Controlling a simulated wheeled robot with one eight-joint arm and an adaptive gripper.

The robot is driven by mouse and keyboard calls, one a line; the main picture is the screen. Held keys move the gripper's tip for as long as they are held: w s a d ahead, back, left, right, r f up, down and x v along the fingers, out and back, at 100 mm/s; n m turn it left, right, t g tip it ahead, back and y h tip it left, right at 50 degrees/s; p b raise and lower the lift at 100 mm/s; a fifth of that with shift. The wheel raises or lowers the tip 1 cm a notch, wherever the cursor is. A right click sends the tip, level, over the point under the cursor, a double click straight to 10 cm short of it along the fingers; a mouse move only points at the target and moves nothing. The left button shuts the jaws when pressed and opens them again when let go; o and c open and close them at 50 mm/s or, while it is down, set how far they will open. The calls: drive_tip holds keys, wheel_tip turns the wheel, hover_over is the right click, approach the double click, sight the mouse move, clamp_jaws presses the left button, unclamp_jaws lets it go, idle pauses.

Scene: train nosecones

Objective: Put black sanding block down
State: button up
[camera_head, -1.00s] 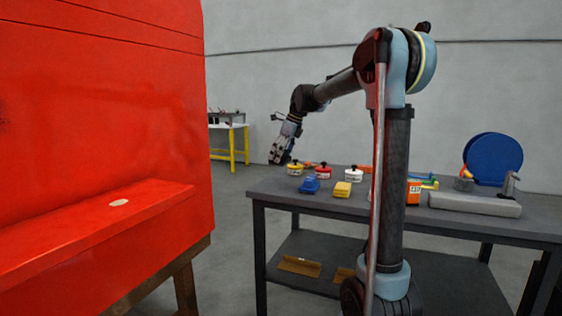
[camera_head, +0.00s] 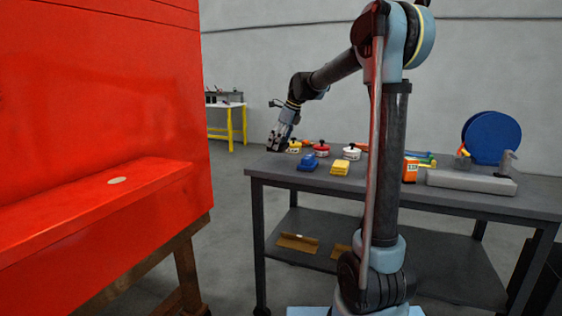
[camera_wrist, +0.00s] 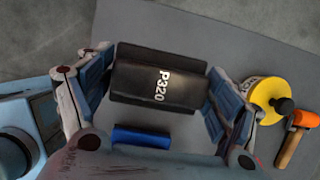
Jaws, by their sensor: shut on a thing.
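The black sanding block (camera_wrist: 158,78), marked P320, is held between the two fingers of my gripper (camera_wrist: 155,85) in the wrist view. The gripper is shut on its two ends. In the head view my gripper (camera_head: 278,143) is at the left end of the grey workbench (camera_head: 450,200), close to the bench top. The black block (camera_head: 275,146) shows there as a small dark shape at the fingertips. I cannot tell whether it touches the bench top.
A blue block (camera_head: 308,163) and a yellow block (camera_head: 345,167) lie on the bench near my gripper. Yellow, red (camera_head: 321,149) and white (camera_head: 352,153) tins stand behind them. A red nosecone (camera_head: 110,120) stands left.

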sight(279, 164)
drive_tip(key=shift+f, duration=3.1)
drive_tip(key=o, duration=0.9)
drive_tip(key=shift+c, duration=0.2)
drive_tip(key=v, duration=1.2)
drive_tip(key=s+d+f+n+h, duration=0.1)
drive_tip(key=s+d+f+n, duration=0.25)
drive_tip(key=s, duration=0.35)
drive_tip(key=s+d+f+n, duration=0.2)
drive_tip(key=s+d+n, duration=0.2)
drive_tip(key=s, duration=0.3)
drive_tip(key=s+d+f+n+h, duration=0.1)
drive_tip(key=s+d+f+n, duration=0.25)
drive_tip(key=s, duration=0.25)
drive_tip(key=s+d+f+n+h, duration=0.1)
drive_tip(key=s+d+f+n, duration=0.3)
drive_tip(key=s+f, duration=0.4)
drive_tip(key=s+d+f+n+h, duration=0.1)
drive_tip(key=s+d+f+n, duration=0.3)
drive_tip(key=s+f+n, duration=0.3)
drive_tip(key=s+f, duration=0.2)
drive_tip(key=s, duration=0.2)
drive_tip(key=shift+d+f+t, duration=0.3)
drive_tip(key=shift+d, duration=0.1)
